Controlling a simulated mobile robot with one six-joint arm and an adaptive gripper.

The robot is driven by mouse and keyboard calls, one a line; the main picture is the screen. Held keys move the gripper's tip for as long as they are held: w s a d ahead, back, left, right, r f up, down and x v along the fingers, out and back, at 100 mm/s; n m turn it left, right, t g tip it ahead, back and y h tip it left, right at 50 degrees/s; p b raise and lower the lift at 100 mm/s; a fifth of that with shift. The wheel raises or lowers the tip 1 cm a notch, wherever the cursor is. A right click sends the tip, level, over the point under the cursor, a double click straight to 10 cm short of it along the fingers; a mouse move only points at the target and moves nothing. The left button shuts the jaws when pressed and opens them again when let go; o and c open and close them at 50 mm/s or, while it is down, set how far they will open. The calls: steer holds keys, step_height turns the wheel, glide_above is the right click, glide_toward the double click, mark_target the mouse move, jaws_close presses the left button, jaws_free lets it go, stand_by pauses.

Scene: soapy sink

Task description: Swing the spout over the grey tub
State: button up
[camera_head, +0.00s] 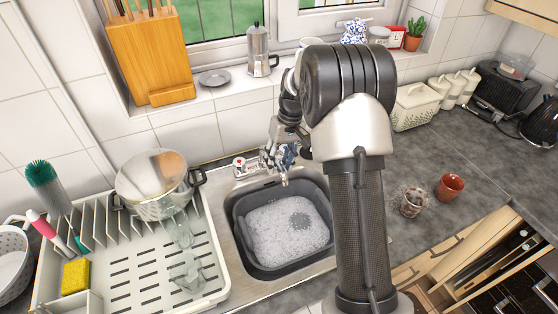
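The grey tub (241,238) sits in the steel sink and holds white suds. The metal spout (284,180) shows small at the tub's back edge, its end pointing down near the rim. Most of the tap is hidden behind my gripper and arm. My gripper (279,158) is at the tap, just behind the tub, close to the spout. I cannot tell whether its fingers touch the spout or are closed, as they blend with the metal there.
A white dish rack (135,265) with a steel pot (150,208) and glasses stands left of the sink. A glass (411,203) and a red cup (449,187) stand on the right counter. A moka pot (259,52) is on the sill behind.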

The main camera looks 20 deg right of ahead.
step_height(320, 180, up, 12)
steer(key=d, duration=0.2)
steer(key=shift+d, duration=0.15)
stand_by(0.6)
steer(key=s+a+r+t+h+b, duration=0.1)
steer(key=s+a+r, duration=0.3)
steer(key=s, duration=0.3)
steer(key=s+a+r+t+h+b, duration=0.1)
steer(key=s+a+r+b, duration=0.1)
steer(key=s+a+r, duration=0.45)
steer(key=s+a+f+t, duration=0.1)
steer(key=s+f, duration=0.3)
steer(key=s, duration=0.5)
steer(key=s+a+f+t+b, duration=0.1)
steer(key=s+f, duration=0.3)
steer(key=s, duration=0.5)
steer(key=shift+s+a+f+t+b, duration=0.15)
steer(key=shift+t+b, duration=0.15)
